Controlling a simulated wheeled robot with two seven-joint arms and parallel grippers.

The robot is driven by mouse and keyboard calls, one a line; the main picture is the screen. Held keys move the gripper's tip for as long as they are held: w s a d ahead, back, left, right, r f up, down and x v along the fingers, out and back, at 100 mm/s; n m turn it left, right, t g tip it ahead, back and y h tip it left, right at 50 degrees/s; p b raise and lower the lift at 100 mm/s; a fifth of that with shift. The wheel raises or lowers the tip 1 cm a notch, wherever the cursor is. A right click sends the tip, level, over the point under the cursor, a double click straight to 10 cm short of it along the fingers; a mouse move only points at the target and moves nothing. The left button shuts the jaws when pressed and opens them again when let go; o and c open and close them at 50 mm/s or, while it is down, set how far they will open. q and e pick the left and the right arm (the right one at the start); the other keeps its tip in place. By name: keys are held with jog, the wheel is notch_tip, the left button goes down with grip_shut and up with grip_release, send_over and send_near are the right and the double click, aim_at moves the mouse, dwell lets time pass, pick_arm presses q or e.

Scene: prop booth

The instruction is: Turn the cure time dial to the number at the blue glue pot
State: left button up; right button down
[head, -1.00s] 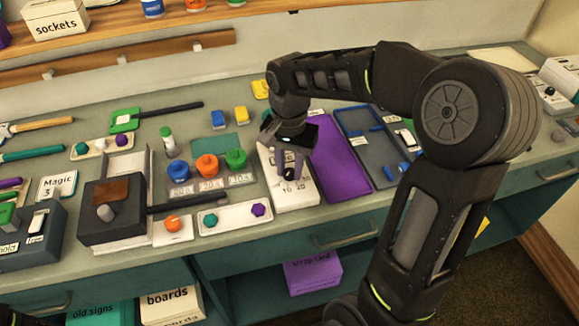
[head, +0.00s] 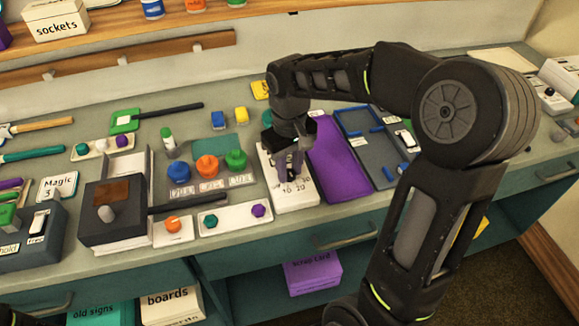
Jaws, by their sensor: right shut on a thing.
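The cure time dial is on a white box (head: 296,199) at the front middle of the bench. Numbers, among them 10 and 20, show on its front part; the knob is mostly hidden by the fingers. My right gripper (head: 289,169) points down onto this box and is shut on the dial knob. The blue glue pot (head: 179,172) stands left of the dial, beside an orange pot (head: 207,166) and a green pot (head: 236,160). A small number label (head: 181,191) lies in front of the blue pot; it is too blurred to read surely.
A purple mat (head: 338,155) and a dark blue tray (head: 385,165) lie right of the dial. A white tray (head: 235,222) with teal and purple knobs is in front of the pots. A dark press-like box (head: 112,215) with a handle stands left.

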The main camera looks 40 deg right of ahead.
aim_at(289, 172)
jog(key=shift+n, duration=1.2)
jog(key=c, duration=1.1)
grip_release()
notch_tip(289, 172, up, 8)
jog(key=shift+f, duration=0.1)
